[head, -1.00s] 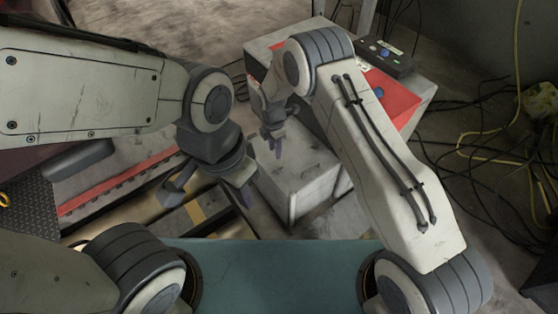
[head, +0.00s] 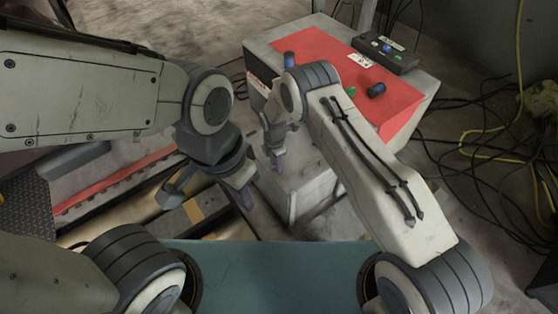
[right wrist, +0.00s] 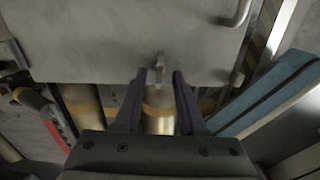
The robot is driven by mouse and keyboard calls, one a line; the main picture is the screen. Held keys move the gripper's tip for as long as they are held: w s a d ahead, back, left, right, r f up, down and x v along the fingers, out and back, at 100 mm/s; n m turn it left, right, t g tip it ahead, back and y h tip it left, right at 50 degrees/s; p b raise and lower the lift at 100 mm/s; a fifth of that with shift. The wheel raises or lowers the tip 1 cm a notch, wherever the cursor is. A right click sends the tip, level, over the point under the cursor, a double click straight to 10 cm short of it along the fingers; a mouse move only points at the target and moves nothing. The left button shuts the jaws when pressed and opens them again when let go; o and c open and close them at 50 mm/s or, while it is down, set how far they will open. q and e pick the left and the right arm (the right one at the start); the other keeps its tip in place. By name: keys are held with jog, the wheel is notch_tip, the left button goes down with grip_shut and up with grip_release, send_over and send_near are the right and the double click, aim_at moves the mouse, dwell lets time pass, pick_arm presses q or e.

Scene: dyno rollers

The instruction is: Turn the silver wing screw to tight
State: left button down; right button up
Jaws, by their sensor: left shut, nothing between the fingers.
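In the right wrist view, a small silver wing screw (right wrist: 158,68) stands upright near the edge of a grey metal panel (right wrist: 100,45). My right gripper (right wrist: 158,76) is open, its two dark fingers apart on either side of the screw in the picture. I cannot tell how far the screw is from the fingertips. In the head view my right gripper (head: 277,158) points down over the grey box (head: 308,188); the screw cannot be made out there. My left gripper (head: 246,196) is shut and empty, in front and to the left of the box.
A red-topped cabinet (head: 400,105) with knobs and a small black control box (head: 385,55) stands behind my right arm. Cables (head: 475,150) lie on the floor at right. A metal handle (right wrist: 237,14) is on the panel. Rollers (right wrist: 160,115) lie below its edge.

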grip_shut()
jog(key=shift+d+m, duration=0.1)
jog(key=shift+m, duration=0.4)
jog(key=m, duration=0.7)
jog(key=shift+m, duration=0.3)
jog(key=m, duration=0.4)
jog(key=shift+w, duration=0.15)
jog(key=m, duration=0.4)
jog(key=shift+w+d+m, duration=0.1)
jog(key=shift+m, duration=0.2)
